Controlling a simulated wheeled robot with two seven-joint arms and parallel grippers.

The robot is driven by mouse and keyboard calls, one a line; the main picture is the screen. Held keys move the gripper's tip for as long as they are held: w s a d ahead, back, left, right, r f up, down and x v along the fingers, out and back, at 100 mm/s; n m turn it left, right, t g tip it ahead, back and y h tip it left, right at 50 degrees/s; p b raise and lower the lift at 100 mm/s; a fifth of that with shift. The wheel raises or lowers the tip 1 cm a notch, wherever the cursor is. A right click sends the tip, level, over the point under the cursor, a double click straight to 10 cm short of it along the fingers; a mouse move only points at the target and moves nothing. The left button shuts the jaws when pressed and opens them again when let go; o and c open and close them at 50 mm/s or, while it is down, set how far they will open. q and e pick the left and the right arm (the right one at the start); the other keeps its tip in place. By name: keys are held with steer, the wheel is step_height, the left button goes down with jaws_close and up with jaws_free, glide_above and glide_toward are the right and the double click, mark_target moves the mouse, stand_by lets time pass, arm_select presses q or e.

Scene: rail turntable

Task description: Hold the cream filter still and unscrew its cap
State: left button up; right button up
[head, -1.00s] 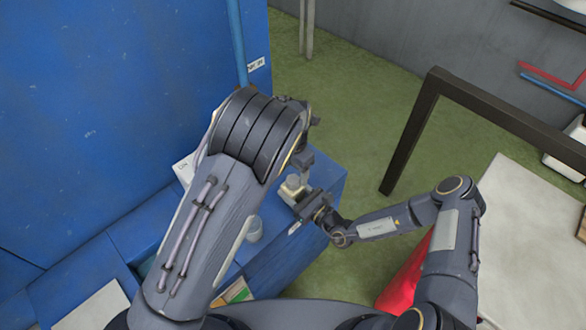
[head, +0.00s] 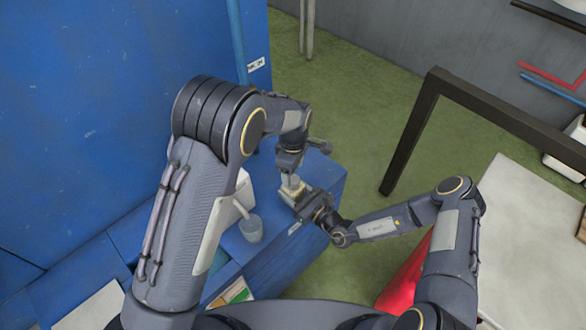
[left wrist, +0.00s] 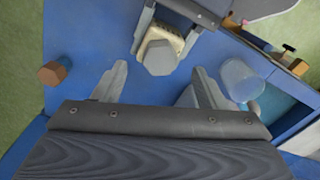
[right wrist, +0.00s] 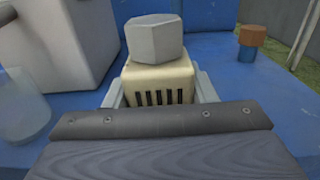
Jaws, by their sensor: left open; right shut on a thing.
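The cream filter (right wrist: 158,85) stands upright on the blue bench, its slotted face toward my right wrist camera. Its grey faceted cap (right wrist: 155,38) sits on top, and the cap also shows in the left wrist view (left wrist: 160,57). My right gripper (head: 300,198) is shut on the filter's body, one finger on each side. My left gripper (left wrist: 160,88) is open and points down above the filter. In the left wrist view the cap lies a little beyond its fingertips, roughly centred between them, with nothing in the jaws. In the head view my left gripper partly hides the filter.
A clear cup (head: 250,228) stands on the blue bench (head: 325,178) near the filter. A white container (right wrist: 70,40) stands behind the cup. A brown hexagonal piece with a blue lower part (right wrist: 252,42) sits on the other side. A dark frame (head: 408,135) stands off to the right.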

mark_target(293, 179)
arm_select(q)
steer(key=m, duration=0.4)
steer(key=shift+f, duration=2.05)
steer(key=c, duration=1.3)
steer(key=shift+o, duration=0.2)
steer(key=n, duration=0.5)
steer(key=shift+n, duration=0.5)
